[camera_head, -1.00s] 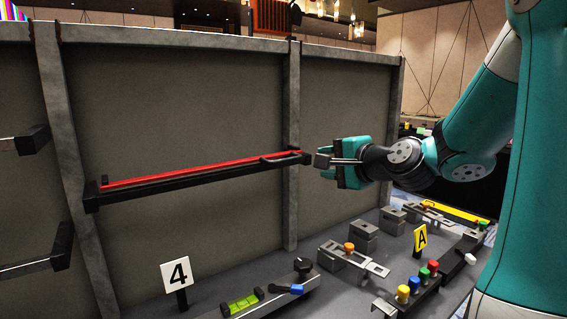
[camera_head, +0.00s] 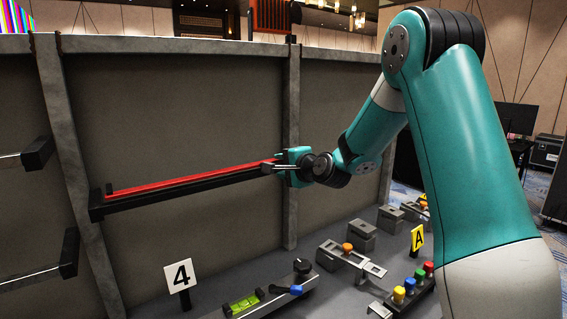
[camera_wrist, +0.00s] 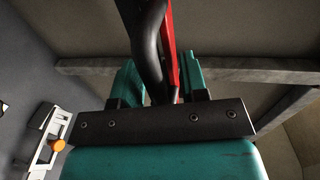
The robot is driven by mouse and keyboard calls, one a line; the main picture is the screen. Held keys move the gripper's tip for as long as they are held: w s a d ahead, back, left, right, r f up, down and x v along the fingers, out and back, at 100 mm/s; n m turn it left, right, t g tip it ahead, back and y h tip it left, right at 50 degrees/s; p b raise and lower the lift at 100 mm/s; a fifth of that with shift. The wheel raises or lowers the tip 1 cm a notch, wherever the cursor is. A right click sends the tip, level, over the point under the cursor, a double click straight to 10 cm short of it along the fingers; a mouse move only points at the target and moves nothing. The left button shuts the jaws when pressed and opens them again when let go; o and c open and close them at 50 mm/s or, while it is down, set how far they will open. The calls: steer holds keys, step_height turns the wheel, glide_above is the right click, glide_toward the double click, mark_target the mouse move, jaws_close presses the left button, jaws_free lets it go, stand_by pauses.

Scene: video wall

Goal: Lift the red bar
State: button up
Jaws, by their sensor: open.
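The red bar (camera_head: 190,181) lies along a black rail (camera_head: 190,192) mounted across the grey wall panel. My gripper (camera_head: 275,167) is at the bar's right end, with its fingers reaching over that end. In the wrist view, the red bar (camera_wrist: 171,50) and a curved black handle (camera_wrist: 147,40) run between the two teal fingers of my gripper (camera_wrist: 160,82). The fingers are open, one on each side. The gripper hides the right end of the bar in the head view, and whether anything touches is unclear.
A grey post (camera_head: 291,110) stands just behind my gripper.

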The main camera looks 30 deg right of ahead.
steer(key=shift+w, duration=0.1)
steer(key=shift+f, duration=0.15)
jaws_close()
